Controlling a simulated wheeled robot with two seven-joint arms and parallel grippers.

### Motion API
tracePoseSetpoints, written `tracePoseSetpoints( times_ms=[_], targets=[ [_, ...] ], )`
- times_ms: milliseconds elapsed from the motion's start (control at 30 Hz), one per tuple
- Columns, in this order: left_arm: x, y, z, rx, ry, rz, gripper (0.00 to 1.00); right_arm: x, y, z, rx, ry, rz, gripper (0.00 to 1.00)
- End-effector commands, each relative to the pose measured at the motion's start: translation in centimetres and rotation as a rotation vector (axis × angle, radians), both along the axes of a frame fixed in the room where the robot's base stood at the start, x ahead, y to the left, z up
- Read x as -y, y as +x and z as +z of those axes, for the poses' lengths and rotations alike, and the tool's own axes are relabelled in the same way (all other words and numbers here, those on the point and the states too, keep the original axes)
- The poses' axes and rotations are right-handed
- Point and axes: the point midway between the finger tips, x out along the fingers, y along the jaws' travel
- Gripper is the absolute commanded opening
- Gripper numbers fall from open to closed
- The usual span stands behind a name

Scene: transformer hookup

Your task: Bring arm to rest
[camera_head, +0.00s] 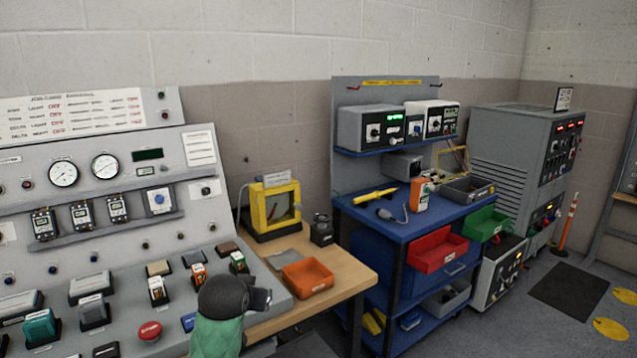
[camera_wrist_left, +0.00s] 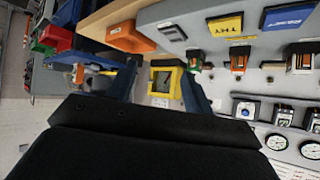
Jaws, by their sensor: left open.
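My left arm (camera_head: 217,335) comes up from the bottom of the head view, in front of the sloped control console. Its dark wrist end points right, towards the orange bin on the wooden bench. In the left wrist view the two fingers of my left gripper (camera_wrist_left: 160,82) stand apart, with nothing held between them. The yellow-framed tester (camera_wrist_left: 166,82) shows beyond the gap, well away from the fingers. The fingertips are hard to make out in the head view. My right gripper is not in view.
The control console (camera_head: 135,265) fills the left side. The wooden bench (camera_head: 345,275) carries an orange bin (camera_head: 307,277) and the yellow tester (camera_head: 274,208). A blue cart (camera_head: 400,232) with red and green bins stands right of it. Open floor lies at the lower right.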

Motion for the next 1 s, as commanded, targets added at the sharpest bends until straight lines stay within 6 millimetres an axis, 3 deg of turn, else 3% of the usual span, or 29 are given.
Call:
tracePoseSetpoints(
  times_ms=[100,767,1000],
  targets=[
    [0.5,-3.9,-3.4,-0.046,-0.013,-0.027,0.51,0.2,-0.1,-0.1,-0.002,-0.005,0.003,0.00],
    [1.4,-23.9,-19.4,-0.357,-0.044,-0.087,0.51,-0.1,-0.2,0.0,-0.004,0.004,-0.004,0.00],
    [1.4,-31.9,-25.7,-0.524,-0.043,-0.090,0.51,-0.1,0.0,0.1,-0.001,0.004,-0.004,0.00]
  ],
)
